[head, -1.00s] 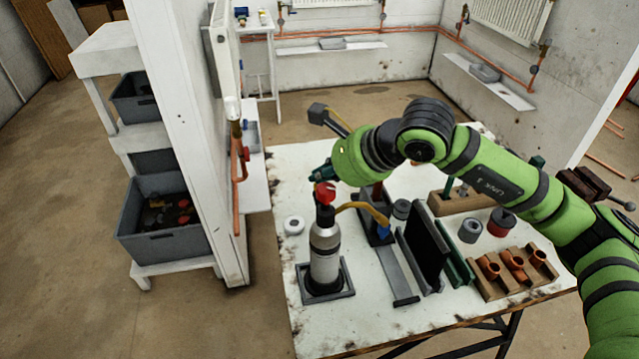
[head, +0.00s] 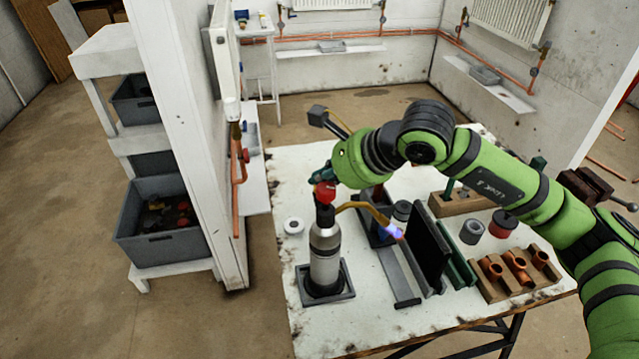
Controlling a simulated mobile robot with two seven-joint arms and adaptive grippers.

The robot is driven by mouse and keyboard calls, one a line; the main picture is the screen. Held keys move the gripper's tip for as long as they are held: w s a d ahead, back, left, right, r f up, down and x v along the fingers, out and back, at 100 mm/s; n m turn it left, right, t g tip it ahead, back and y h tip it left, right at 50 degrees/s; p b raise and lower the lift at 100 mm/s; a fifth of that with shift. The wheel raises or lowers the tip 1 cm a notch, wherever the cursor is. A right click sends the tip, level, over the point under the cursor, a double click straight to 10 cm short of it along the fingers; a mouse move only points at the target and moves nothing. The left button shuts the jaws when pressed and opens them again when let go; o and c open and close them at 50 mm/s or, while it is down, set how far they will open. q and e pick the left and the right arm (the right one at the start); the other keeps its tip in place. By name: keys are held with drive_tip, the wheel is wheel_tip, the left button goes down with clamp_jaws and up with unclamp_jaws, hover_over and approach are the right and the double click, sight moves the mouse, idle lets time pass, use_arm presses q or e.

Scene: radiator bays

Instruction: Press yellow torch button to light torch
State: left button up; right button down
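The torch (head: 324,248) is a silver-grey cylinder with a black neck. It stands upright in a dark square tray (head: 344,293) on the table. A red part (head: 324,194) sits at its top, and a brass-coloured nozzle tube (head: 362,206) reaches right. A blue-violet flame (head: 397,233) with a pale core shows at the nozzle end. My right gripper (head: 321,176) is at the torch top, against or just above the red part. Its fingers are small and partly hidden, so their opening is unclear. No yellow button is visible. My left gripper is out of view.
Right of the flame stands an upright black panel (head: 427,248). Copper fittings (head: 515,265) sit in a wooden rack at the table's right. A white roll (head: 293,226) lies left of the torch.

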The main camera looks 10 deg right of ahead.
drive_tip(key=shift+r, duration=0.8)
drive_tip(key=shift+r+p, duration=1.4)
drive_tip(key=shift+r, duration=1.15)
drive_tip(key=shift+f, duration=0.1)
